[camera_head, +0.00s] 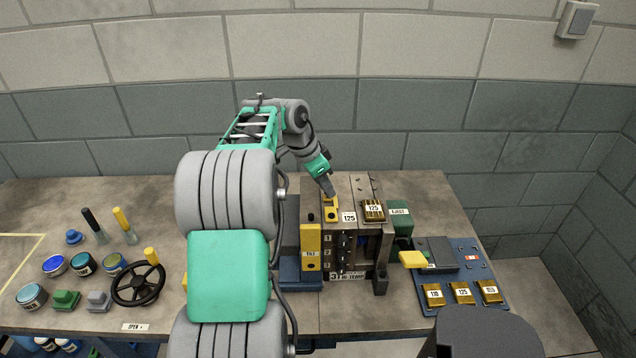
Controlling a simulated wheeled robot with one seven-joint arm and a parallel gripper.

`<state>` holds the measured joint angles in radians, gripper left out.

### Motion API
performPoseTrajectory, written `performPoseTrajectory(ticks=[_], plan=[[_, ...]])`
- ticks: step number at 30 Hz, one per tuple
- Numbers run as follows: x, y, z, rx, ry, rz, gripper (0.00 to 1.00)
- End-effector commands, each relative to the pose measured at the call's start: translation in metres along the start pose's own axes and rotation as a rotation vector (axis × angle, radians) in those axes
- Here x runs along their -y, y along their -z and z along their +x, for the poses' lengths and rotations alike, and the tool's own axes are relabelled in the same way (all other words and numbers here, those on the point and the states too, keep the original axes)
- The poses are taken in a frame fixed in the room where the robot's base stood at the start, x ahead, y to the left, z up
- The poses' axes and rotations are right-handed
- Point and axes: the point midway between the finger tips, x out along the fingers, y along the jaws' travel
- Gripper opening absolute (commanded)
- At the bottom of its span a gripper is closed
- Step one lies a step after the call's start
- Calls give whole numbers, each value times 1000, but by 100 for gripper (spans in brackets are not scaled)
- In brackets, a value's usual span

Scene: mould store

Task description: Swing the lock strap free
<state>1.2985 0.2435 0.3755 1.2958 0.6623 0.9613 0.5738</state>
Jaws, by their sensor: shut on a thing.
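The mould (350,270) is a brown-grey metal block standing upright on the bench, with dark fittings and a small row of numbers on its front. A yellow strap-like piece (331,214), which looks like the lock strap, lies on top of it at the left. My gripper (328,193) points down from the upper left onto this piece and is shut on it. The fingertips are small and partly blend with the strap, so the exact grip is hard to see. Whether the strap is turned across the mould's joint cannot be told.
A green EJECT box (400,220) is behind right. A blue tray (462,270) lies right; a black handwheel (138,285) and pots stand left.

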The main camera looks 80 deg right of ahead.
Motion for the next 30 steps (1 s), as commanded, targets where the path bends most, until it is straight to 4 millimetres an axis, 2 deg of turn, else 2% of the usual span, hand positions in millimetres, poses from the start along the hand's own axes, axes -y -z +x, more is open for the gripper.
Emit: performPoseTrajectory(ticks=[18,19,26,30], plan=[[0,4,0,-4,-13,43,0],[0,4,0,-4,-13,43,24],[0,3,0,-2,-15,41,42],[0,3,0,-2,-15,40,44]])
